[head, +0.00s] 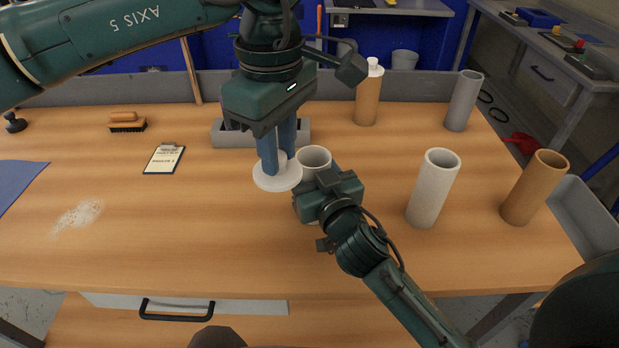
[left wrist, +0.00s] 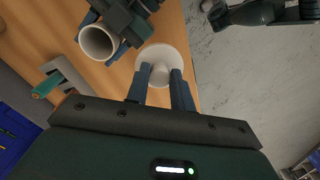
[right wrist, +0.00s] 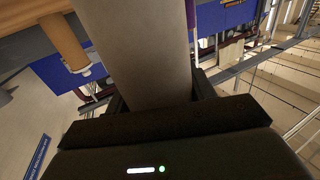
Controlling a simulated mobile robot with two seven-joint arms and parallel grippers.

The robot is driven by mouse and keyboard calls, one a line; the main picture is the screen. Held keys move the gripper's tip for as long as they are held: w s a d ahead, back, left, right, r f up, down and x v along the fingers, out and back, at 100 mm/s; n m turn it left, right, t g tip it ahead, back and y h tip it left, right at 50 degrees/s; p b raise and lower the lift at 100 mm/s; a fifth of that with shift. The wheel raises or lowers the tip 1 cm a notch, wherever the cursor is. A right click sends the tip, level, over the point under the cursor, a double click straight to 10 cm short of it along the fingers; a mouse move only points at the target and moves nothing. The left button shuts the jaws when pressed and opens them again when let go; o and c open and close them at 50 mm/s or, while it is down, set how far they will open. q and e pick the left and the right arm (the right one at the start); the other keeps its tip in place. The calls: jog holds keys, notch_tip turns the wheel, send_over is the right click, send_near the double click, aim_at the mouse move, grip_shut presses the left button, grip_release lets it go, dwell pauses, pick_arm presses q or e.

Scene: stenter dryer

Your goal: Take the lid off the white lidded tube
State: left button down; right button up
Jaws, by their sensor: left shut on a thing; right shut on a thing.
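The white lid (head: 265,182), a flat disc with a knob, is held by its knob in my left gripper (head: 279,166). The left wrist view shows the lid (left wrist: 172,56) between the two blue fingers. The lid is apart from the white tube (head: 313,155), to its left in the head view. The tube is uncovered, and its open mouth also shows in the left wrist view (left wrist: 97,42). My right gripper (head: 325,190) is shut on the tube's body and hides much of it in the head view. The tube wall fills the middle of the right wrist view (right wrist: 145,50).
Right of the tube stand a white open tube (head: 430,195), a brown tube (head: 534,190) and a grey tube (head: 462,103). A brown capped tube (head: 368,98) stands behind. A grey holder (head: 228,138), clipboard (head: 164,159) and brush (head: 127,122) lie left. The front-left wooden tabletop is mostly clear.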

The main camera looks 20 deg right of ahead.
jog(key=shift+f, duration=0.15)
jog(key=o, duration=0.9)
jog(key=shift+f, duration=0.15)
jog(key=o, duration=0.5)
